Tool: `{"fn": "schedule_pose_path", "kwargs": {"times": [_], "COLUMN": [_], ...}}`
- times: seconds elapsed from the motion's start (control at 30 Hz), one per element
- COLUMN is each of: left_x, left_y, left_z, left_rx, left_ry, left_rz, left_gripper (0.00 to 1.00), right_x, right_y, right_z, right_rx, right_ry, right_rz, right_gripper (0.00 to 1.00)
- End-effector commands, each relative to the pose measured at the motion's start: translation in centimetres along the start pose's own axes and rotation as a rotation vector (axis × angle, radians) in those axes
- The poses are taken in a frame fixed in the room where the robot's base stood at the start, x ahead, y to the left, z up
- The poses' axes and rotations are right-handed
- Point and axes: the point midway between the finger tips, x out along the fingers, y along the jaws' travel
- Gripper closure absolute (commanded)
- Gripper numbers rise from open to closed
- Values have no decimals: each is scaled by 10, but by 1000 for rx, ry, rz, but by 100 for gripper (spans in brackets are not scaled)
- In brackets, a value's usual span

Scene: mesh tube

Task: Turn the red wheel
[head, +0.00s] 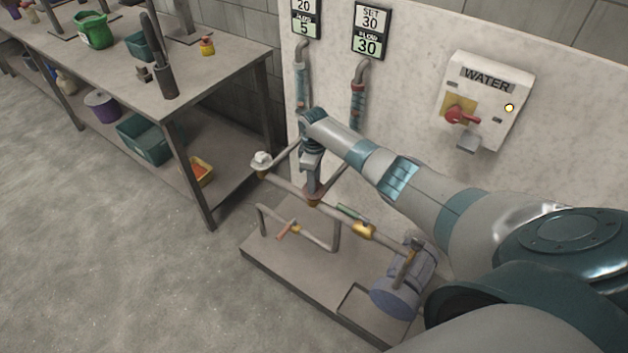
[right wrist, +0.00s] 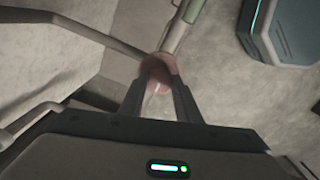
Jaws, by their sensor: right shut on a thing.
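A small dull-red round piece, which I take for the red wheel (head: 313,201), sits on the pipework of the low platform. In the head view it is mostly hidden under my right gripper (head: 311,188), which points down onto it from above. In the right wrist view the red wheel (right wrist: 159,68) lies between the two fingertips of the right gripper (right wrist: 160,84). The fingers are closed against its sides. My left gripper is in neither view.
A white wheel (head: 262,160) stands on the pipe to the left, and a blue-grey motor (head: 398,287) at the platform's right. A workbench (head: 215,85) with bins is at the left. A WATER box (head: 487,98) with a red switch hangs on the wall panel. The floor at front left is clear.

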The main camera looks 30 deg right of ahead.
Motion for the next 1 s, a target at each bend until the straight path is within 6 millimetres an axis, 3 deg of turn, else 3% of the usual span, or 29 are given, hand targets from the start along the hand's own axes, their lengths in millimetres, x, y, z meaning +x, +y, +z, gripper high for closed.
{"fn": "schedule_pose_path", "kwargs": {"times": [0.37, 0.4, 0.47, 1.0], "left_x": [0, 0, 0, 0], "left_y": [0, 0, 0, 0], "left_z": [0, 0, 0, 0], "left_rx": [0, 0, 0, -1], "left_ry": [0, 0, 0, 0], "left_rz": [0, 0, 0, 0], "left_gripper": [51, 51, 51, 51], "right_x": [-2, -2, -2, -11], "right_y": [1, 1, 1, 1], "right_z": [-2, -2, -2, -1], "right_rx": [-5, -5, -5, -4], "right_ry": [5, 5, 5, 4], "right_rz": [3, 3, 2, 2], "right_gripper": [92, 63, 51, 51]}}
